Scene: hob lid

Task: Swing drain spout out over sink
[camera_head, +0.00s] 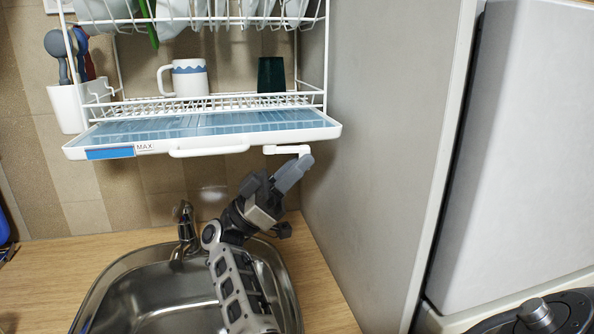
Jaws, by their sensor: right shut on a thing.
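The white drain spout (284,150) sticks out under the front edge of the drip tray, at its right end. It lies roughly sideways along the tray front, with its right end at my fingertips. My right gripper (303,161) reaches up from below and is shut on the spout's right end. The fingers hide part of that end. The steel sink (150,292) is below, partly covered by my right arm. My left gripper is not in view.
The white dish rack holds a mug (190,78) and a dark green cup (271,75) above the drip tray (205,143). A white tray handle (208,152) is left of the spout. The tap (186,228) stands behind the sink. A tall grey panel (385,130) closes the right side.

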